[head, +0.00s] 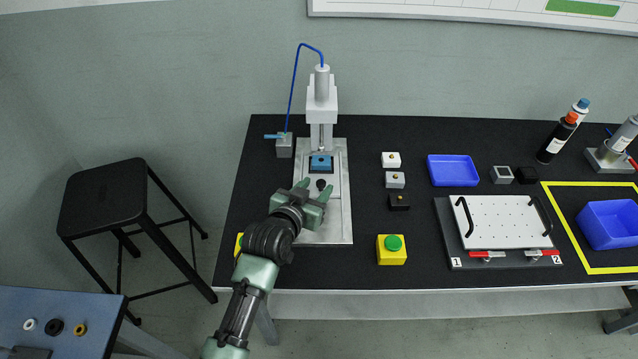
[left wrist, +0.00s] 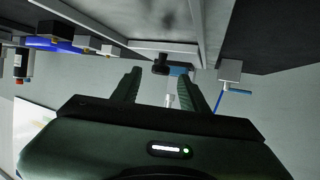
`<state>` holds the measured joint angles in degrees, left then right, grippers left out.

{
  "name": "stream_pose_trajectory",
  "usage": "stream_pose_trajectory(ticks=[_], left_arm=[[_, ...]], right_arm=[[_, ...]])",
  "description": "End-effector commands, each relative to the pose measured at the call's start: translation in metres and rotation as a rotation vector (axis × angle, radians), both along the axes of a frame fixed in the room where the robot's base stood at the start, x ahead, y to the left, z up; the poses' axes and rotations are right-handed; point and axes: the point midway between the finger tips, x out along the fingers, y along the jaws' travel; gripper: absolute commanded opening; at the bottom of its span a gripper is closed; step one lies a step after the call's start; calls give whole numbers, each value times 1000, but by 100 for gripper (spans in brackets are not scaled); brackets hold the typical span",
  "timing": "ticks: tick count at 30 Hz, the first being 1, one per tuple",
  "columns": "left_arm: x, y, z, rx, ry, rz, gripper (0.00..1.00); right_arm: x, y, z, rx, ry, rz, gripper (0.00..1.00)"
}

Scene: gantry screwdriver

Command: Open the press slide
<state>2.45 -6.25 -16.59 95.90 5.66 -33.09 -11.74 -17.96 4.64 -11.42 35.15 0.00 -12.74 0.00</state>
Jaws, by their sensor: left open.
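The press (head: 321,95) stands upright at the left of the black table, on a grey metal base plate (head: 338,225). A blue block (head: 320,163) sits under its ram, with the slide's black knob (head: 321,184) in front of it. My left gripper (head: 315,188) is open, with its two fingers on either side of the knob in the head view. In the left wrist view, which is upside down, the knob (left wrist: 160,63) shows just beyond the fingertips; I cannot tell whether they touch it. My right gripper is not in view.
A valve block (head: 284,146) with a blue hose stands left of the press. A yellow box with a green button (head: 392,249) is at the front right of it. Small blocks (head: 395,180), a blue tray (head: 453,170) and a white perforated plate (head: 500,221) lie further right.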

Motion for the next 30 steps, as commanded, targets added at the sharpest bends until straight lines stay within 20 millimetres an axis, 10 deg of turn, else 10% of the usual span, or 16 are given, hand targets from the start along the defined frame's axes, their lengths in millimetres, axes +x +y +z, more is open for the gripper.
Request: stream_pose_trajectory(ticks=[14,19,30], left_arm=[[18,-7,-8,0,0,0,44],[18,-7,-8,0,0,0,2],[18,-7,-8,0,1,0,0]], right_arm=[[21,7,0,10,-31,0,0],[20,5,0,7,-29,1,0],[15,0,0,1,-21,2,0]])
